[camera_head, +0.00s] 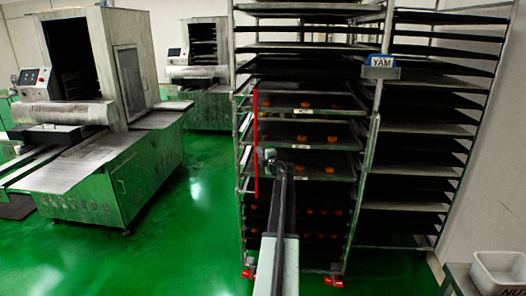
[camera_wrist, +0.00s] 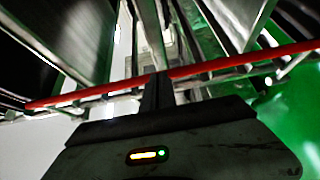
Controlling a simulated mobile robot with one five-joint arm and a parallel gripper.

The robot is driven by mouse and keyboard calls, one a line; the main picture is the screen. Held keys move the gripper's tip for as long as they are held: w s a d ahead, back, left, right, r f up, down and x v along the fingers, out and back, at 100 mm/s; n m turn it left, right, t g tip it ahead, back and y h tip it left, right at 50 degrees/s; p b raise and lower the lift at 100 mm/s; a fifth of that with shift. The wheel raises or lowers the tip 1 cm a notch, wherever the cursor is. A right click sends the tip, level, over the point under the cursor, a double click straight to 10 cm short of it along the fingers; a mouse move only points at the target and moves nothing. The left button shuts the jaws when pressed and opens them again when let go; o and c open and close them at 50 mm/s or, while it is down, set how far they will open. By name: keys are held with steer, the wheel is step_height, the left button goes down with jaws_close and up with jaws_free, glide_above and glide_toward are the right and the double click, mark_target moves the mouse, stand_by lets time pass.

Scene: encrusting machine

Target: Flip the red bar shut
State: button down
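The red bar (camera_head: 256,140) stands upright along the left front of the tray rack in the head view. In the wrist view the red bar (camera_wrist: 240,64) runs across the picture, sloping up to the right. My gripper (camera_head: 268,156) is just right of the bar in the head view, at about its mid-height. In the wrist view my gripper (camera_wrist: 157,92) shows as a narrow dark post with its fingers together, covering a short stretch of the bar. I cannot tell whether it touches the bar.
The rack (camera_head: 308,146) holds several trays with small orange-brown pieces. A machine (camera_head: 100,150) stands at left. Green floor (camera_head: 200,215) is clear between. A white bin (camera_head: 499,268) is at lower right.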

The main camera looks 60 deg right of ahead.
steer(key=s+d, duration=0.2)
steer(key=s, duration=0.7)
steer(key=shift+s, duration=0.35)
steer(key=shift+d, duration=0.1)
